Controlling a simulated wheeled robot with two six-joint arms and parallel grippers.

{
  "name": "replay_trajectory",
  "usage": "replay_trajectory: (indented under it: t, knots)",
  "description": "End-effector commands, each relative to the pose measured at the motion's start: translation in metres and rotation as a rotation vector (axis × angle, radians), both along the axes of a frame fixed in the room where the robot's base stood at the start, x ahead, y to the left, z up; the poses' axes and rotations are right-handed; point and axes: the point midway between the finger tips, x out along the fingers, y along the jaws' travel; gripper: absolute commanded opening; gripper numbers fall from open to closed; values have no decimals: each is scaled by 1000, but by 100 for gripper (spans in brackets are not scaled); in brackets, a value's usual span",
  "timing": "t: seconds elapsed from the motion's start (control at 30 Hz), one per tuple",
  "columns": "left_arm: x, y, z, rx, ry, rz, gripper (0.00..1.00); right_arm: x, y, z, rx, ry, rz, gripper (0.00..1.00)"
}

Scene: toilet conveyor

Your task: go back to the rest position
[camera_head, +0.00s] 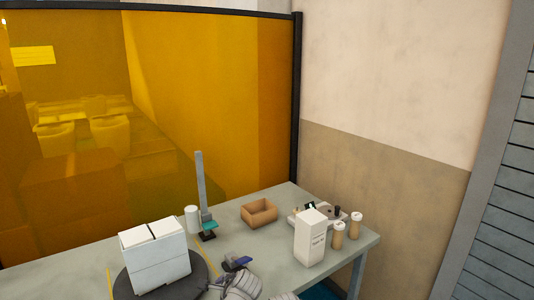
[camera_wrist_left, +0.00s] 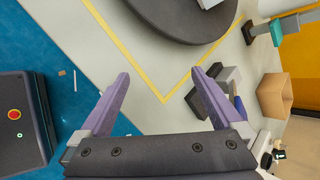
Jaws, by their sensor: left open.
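My left gripper (camera_wrist_left: 160,74) shows in the wrist view with two purple fingers spread wide apart and nothing between them. Beyond its fingertips lie the grey table top (camera_wrist_left: 120,35) and a yellow marking line. A dark round turntable (camera_wrist_left: 190,30) is ahead of the fingers. In the head view a grey ribbed part shows at the bottom edge, but the jaws cannot be made out there. My right gripper is not in view.
On the table (camera_head: 75,272) are a white box (camera_head: 155,262) on the turntable (camera_head: 200,275), a brown open box (camera_head: 259,213), a white carton (camera_head: 309,240), two brown-bodied bottles and a grey post (camera_head: 201,180). A blue-and-dark item (camera_head: 237,262) lies nearby. An orange panel (camera_head: 200,90) stands behind.

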Motion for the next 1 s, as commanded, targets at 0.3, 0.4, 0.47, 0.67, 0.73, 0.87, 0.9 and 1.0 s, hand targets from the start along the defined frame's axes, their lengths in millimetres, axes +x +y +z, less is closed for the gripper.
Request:
replay_trajectory:
  t: [0.3, 0.4, 0.47, 0.67, 0.73, 0.87, 0.9, 1.0]
  knots:
    - [-121, -56, -8, -497, 91, 731, 100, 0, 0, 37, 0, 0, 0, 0]
    - [-147, -70, -7, -557, 126, 896, 100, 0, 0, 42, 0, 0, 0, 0]
    - [-158, -75, -6, -579, 141, 970, 100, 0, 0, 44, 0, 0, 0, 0]
    - [-174, -84, -5, -602, 166, 1082, 100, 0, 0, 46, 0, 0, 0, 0]
    - [-174, -84, -5, -604, 166, 1088, 100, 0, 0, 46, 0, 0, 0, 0]
    - [-174, -84, -5, -604, 166, 1087, 100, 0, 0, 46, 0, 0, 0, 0]
    - [-174, -84, -5, -603, 165, 1086, 100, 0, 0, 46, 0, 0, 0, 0]
    - [-173, -84, -5, -604, 165, 1085, 100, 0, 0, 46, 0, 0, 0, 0]
